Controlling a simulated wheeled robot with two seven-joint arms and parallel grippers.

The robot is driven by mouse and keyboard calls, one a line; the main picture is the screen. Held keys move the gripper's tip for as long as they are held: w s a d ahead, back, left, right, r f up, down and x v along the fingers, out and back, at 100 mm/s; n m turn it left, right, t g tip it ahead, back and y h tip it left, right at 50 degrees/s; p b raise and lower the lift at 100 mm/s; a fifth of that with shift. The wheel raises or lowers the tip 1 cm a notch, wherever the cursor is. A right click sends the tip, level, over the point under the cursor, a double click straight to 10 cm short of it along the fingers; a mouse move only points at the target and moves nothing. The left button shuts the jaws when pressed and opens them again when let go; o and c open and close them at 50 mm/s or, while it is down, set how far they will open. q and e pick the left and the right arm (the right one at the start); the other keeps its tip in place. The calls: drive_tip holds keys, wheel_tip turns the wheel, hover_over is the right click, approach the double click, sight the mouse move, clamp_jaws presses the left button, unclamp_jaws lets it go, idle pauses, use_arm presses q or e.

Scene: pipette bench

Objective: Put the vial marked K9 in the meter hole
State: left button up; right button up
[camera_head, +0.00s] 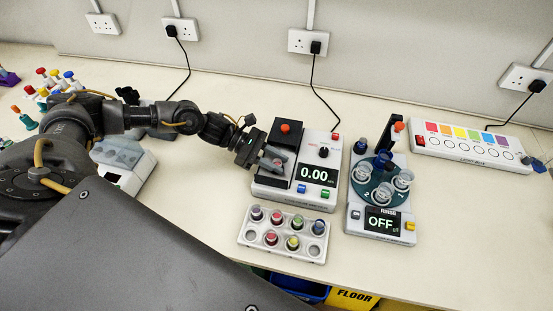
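The meter (316,195) is a white box with a 0.00 display, a black raised block and an orange knob on its left part. My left gripper (273,160) is over the meter's left part, by the black block. Its grey fingers cover that area, so the meter hole is not visible. I cannot tell whether the fingers are open or hold a vial. A white rack (245,240) in front of the meter holds several colour-capped vials, with some holes empty. No K9 mark is readable at this size. My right gripper is not in view.
A rinse device (382,226) with a blue carousel and OFF display stands right of the meter. A strip with coloured squares (470,147) lies at the back right. A white device (125,160) and several colour-capped items are at left. The front right bench is clear.

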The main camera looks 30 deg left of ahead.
use_arm(q)
drive_tip(key=shift+o, duration=1.2)
drive_tip(key=shift+a, duration=0.15)
drive_tip(key=shift+a+r+b, duration=0.15)
drive_tip(key=shift+a+b, duration=0.2)
drive_tip(key=b+v, duration=0.4)
drive_tip(key=v, duration=0.7)
drive_tip(key=shift+r, duration=0.15)
